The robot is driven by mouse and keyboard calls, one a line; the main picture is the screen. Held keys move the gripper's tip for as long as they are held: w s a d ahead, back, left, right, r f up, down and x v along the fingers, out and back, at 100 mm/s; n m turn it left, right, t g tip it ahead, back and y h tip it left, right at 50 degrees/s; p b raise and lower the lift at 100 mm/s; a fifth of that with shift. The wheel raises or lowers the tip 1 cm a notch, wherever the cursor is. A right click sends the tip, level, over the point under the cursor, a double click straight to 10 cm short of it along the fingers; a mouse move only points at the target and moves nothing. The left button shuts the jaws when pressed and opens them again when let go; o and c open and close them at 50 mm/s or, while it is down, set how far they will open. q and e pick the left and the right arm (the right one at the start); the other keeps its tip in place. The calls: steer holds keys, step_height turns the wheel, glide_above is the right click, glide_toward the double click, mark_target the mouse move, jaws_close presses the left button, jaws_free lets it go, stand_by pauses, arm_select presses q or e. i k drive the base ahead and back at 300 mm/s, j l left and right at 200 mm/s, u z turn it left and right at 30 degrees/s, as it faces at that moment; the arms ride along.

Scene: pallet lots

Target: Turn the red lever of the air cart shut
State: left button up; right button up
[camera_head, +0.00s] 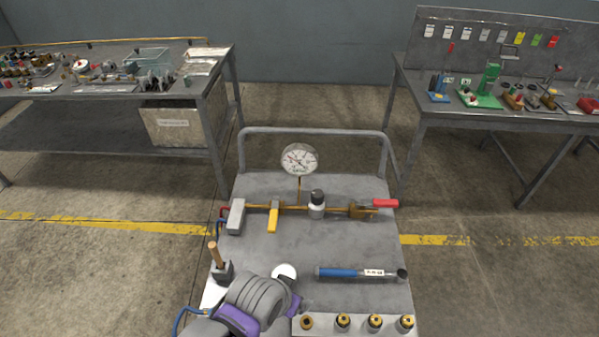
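The air cart (330,237) stands in front of me with a grey top. A thin brass pipe runs across it from left to right. The red lever (385,203) is at the pipe's right end, on a brass valve (361,210). It points right, roughly in line with the pipe. A yellow lever (273,218) hangs across the pipe, toward me. A round pressure gauge (300,160) stands above the pipe. A grey arm part with purple bands, which looks like mine, covers the cart's near left. No gripper fingers show, and nothing touches the red lever.
A blue-handled tool (345,273) lies on the cart, with a strip of brass fittings (342,322) nearer me. A wooden-handled item (216,258) stands at the left. Cluttered benches stand behind left (195,92) and right (430,113). The floor right of the cart is clear.

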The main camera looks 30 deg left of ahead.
mark_target(376, 202)
steer(key=k+j, duration=0.15)
steer(key=k, duration=0.3)
steer(key=k+j+z, duration=0.1)
steer(key=k, duration=0.4)
steer(key=k+j+z, duration=0.1)
steer(key=z, duration=3.45)
